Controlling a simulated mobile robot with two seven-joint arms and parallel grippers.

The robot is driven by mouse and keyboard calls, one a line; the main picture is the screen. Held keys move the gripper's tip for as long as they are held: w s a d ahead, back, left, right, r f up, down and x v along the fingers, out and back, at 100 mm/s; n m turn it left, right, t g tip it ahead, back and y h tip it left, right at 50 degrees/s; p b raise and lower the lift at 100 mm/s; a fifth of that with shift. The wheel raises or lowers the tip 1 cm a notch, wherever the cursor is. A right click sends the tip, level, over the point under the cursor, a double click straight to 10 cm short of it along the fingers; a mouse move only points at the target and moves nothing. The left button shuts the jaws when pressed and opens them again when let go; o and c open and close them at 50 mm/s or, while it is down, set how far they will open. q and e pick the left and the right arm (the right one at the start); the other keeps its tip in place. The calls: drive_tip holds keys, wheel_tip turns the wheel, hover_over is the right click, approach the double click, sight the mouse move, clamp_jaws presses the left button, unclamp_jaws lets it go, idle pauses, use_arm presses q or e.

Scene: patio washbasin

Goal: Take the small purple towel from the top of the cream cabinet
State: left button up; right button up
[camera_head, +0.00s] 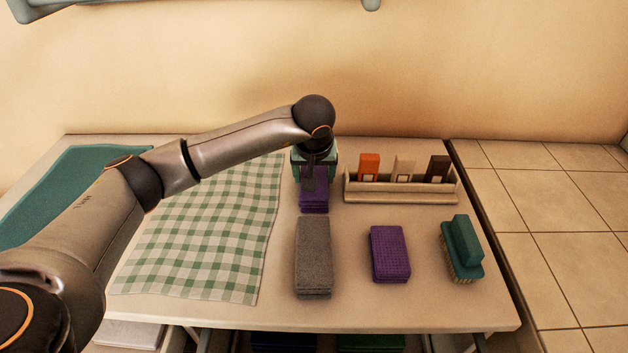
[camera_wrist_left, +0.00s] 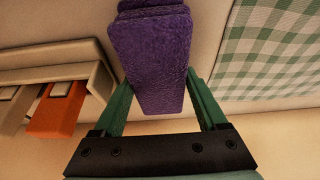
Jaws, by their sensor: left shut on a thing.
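The small purple towel (camera_head: 314,202) is a folded stack on the cream cabinet top (camera_head: 205,315), behind a grey folded cloth. My left gripper (camera_head: 315,172) comes down over its far end. In the left wrist view the towel (camera_wrist_left: 150,50) lies between the two green fingers of my left gripper (camera_wrist_left: 160,88), which is shut on it. The gripper hides part of the towel in the head view, and I cannot tell whether the towel is clear of the top. My right gripper is not in view.
A grey folded cloth (camera_head: 313,258), another purple block (camera_head: 390,253) and a teal brush (camera_head: 461,248) stand in front. A cream rack (camera_head: 400,191) with upright blocks is just right of the gripper. A green checked cloth (camera_head: 205,225) lies flat at left.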

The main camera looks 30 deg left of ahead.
use_arm(q)
drive_tip(key=c, duration=0.7)
drive_tip(key=shift+c, duration=0.2)
